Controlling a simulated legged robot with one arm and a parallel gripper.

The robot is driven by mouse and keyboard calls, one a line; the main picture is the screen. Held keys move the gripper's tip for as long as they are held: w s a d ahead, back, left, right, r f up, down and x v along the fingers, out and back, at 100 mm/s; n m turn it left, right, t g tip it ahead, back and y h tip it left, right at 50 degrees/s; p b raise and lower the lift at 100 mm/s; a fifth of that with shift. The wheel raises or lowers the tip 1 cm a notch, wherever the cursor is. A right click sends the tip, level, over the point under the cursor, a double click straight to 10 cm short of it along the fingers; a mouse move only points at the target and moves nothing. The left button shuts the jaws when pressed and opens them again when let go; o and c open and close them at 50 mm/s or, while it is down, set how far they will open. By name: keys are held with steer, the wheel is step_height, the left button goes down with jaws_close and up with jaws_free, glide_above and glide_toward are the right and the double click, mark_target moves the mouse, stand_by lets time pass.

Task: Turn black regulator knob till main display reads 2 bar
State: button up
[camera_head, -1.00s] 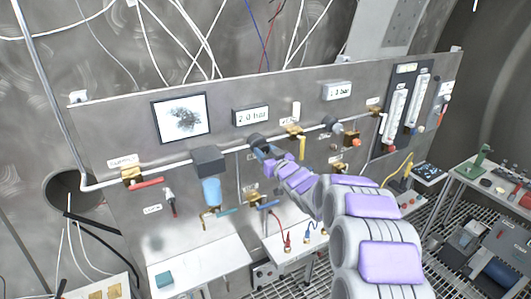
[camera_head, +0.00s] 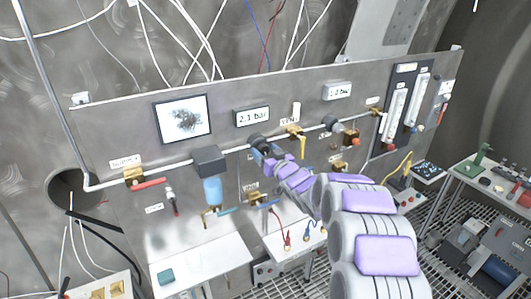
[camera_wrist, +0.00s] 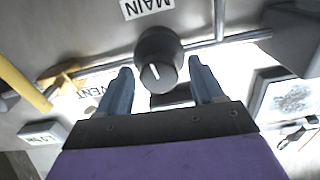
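The black regulator knob (camera_wrist: 158,58) is in the upper middle of the wrist view, below the label MAIN. A white line marks its face. My gripper (camera_wrist: 161,74) is open, with one blue finger on each side of the knob and gaps showing beside it. In the head view my gripper (camera_head: 262,152) is at the panel, and the knob (camera_head: 259,141) shows partly behind it. The main display (camera_head: 252,117), above and left of the knob, reads 2.1 bar.
A second display (camera_head: 338,91) sits to the right; its digits are small. The yellow vent valve (camera_head: 298,140) is just right of my gripper. The blue filter bowl (camera_head: 212,190) hangs to the left. A red supply lever (camera_head: 148,184) is further left.

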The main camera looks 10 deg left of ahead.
steer(key=b+v, duration=0.1)
steer(key=v, duration=1.6)
steer(key=shift+d+f, duration=0.1)
steer(key=shift+d, duration=0.05)
